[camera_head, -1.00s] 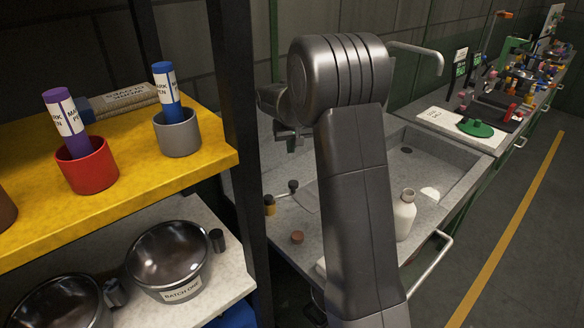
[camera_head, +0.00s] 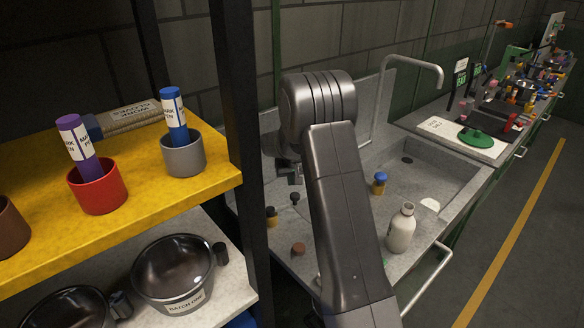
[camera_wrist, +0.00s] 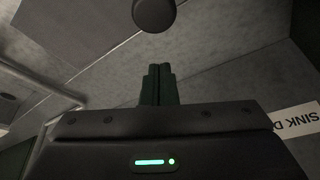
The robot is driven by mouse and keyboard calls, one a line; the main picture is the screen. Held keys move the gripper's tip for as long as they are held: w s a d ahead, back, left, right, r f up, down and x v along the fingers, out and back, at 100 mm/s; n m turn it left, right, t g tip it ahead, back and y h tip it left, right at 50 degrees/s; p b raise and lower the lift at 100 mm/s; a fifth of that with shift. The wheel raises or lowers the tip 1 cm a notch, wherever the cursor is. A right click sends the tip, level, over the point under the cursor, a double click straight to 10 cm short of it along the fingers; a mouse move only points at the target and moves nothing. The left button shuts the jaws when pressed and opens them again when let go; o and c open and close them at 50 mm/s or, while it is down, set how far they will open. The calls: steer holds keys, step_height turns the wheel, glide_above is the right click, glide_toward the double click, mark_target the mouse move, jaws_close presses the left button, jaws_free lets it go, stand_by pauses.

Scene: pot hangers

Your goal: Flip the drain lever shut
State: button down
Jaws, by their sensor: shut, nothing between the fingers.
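A small dark round knob (camera_head: 294,198), likely the end of the drain lever, stands on the grey counter below my gripper (camera_head: 290,172). In the wrist view a dark round knob (camera_wrist: 154,14) shows at the top edge, just beyond my shut fingertips (camera_wrist: 158,72), with a gap between them. The rest of the lever is not clear in either view. A white label reading "SINK D…" (camera_wrist: 295,121) lies on the surface at the right of the wrist view. The sink basin (camera_head: 440,178) with its dark drain hole (camera_head: 407,160) is right of my arm.
A white bottle (camera_head: 401,230) and a blue-capped jar (camera_head: 379,184) stand right of my arm. A small dark-capped jar (camera_head: 271,216) and a brown disc (camera_head: 298,249) are near the knob. A shelf post (camera_head: 243,110) rises close on the left. The faucet (camera_head: 412,66) arches behind.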

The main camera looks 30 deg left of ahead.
steer(key=shift+s+d+r+p, duration=0.1)
steer(key=shift+s+d+p, duration=0.3)
steer(key=shift+s+d, duration=0.8)
steer(key=shift+d+b, duration=0.1)
steer(key=shift+b, duration=0.25)
